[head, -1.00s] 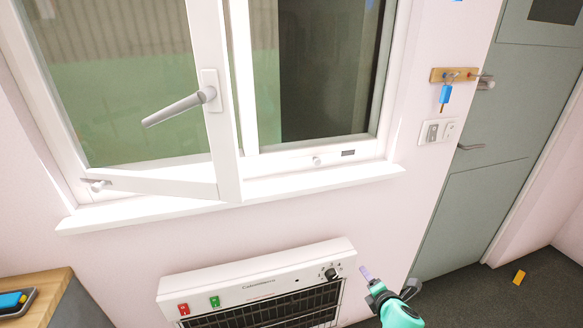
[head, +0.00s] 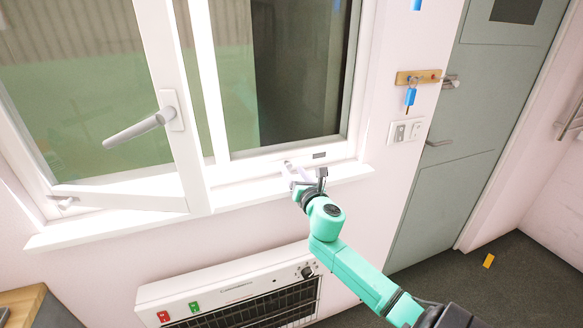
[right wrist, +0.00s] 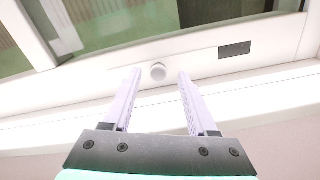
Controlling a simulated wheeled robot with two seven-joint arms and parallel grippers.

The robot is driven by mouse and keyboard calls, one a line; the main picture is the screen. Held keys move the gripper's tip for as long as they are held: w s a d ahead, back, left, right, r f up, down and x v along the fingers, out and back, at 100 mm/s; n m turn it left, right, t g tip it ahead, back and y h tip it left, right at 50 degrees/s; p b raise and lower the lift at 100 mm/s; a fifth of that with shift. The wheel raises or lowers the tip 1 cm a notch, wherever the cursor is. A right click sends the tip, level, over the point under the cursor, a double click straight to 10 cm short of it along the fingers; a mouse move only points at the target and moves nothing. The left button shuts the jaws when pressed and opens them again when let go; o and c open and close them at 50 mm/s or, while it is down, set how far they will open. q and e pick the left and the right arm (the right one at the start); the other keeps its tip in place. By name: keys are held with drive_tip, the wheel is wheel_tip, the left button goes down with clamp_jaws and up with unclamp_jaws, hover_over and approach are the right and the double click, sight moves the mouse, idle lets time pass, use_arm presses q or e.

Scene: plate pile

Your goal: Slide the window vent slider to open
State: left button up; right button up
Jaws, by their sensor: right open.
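The vent slider's small round white knob (right wrist: 158,72) sits on the lower rail of the window frame. A dark vent slot (right wrist: 235,49) lies to its right, also seen in the head view (head: 319,155). My right gripper (right wrist: 160,77) is open and empty, its two pale fingers pointing at the rail. In the right wrist view the knob shows between the fingertips; I cannot tell whether they touch it. In the head view the right gripper (head: 292,173) is at the rail just above the sill and partly hides the knob. My left gripper is not in view.
The window sill (head: 110,226) runs under the rail. A hinged window sash with a grey handle (head: 140,127) stands to the left. A white heater (head: 215,288) is below. A key rack (head: 417,77) and switches (head: 405,130) are on the wall to the right.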

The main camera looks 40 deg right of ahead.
drive_tip(key=shift+x, duration=0.75)
drive_tip(key=shift+a, duration=0.1)
clamp_jaws()
idle(0.8)
